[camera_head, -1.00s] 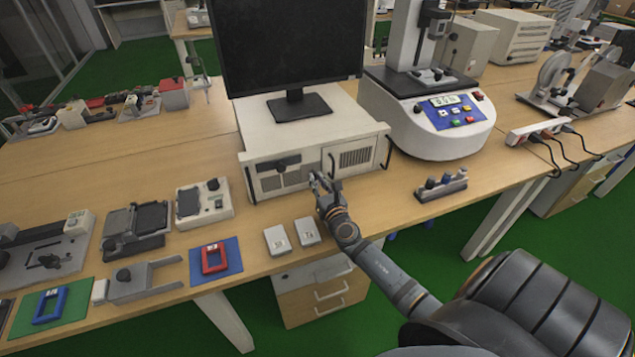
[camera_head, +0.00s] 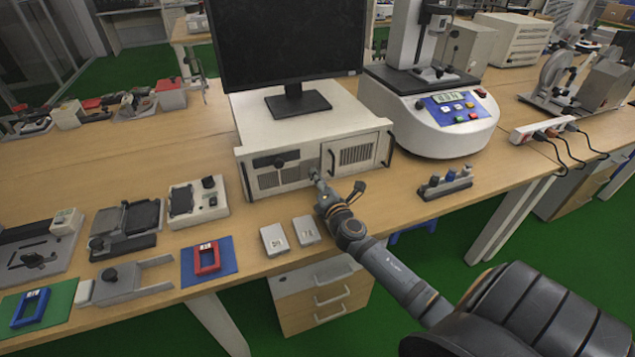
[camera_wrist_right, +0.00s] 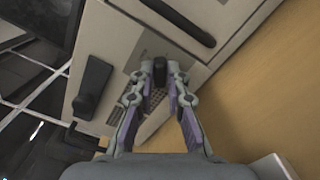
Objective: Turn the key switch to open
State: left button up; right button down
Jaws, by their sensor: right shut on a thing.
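The key switch (camera_wrist_right: 160,70) shows in the right wrist view as a small dark key on the light front panel of the computer case (camera_head: 262,130). My right gripper (camera_wrist_right: 160,80) has its two fingertips on either side of the key and is shut on it. In the head view my right gripper (camera_head: 318,177) reaches the case front, just left of the right vent grille. There the gripper mostly hides the key, and I cannot tell its turn angle. My left gripper is not in view.
A black monitor (camera_head: 290,45) stands on the case. A black handle (camera_wrist_right: 182,20) and a dark latch (camera_wrist_right: 93,88) stick out from the panel near my right gripper. Two small light boxes (camera_head: 289,234) lie in front.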

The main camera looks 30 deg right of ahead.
pick_arm(q)
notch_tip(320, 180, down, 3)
jog(key=b, duration=0.2)
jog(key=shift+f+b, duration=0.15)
jog(key=shift+b, duration=0.25)
pick_arm(e)
jog(key=m, duration=0.5)
jog(key=shift+f+m, duration=0.1)
jog(key=shift+m, duration=0.3)
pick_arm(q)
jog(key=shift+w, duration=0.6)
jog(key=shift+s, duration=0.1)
pick_arm(e)
jog(key=c, duration=1.3)
grip_release()
jog(key=shift+c, duration=0.2)
jog(key=shift+s, duration=0.25)
jog(key=v, duration=1.1)
jog(key=shift+s+a, duration=0.15)
jog(key=shift+s, duration=0.1)
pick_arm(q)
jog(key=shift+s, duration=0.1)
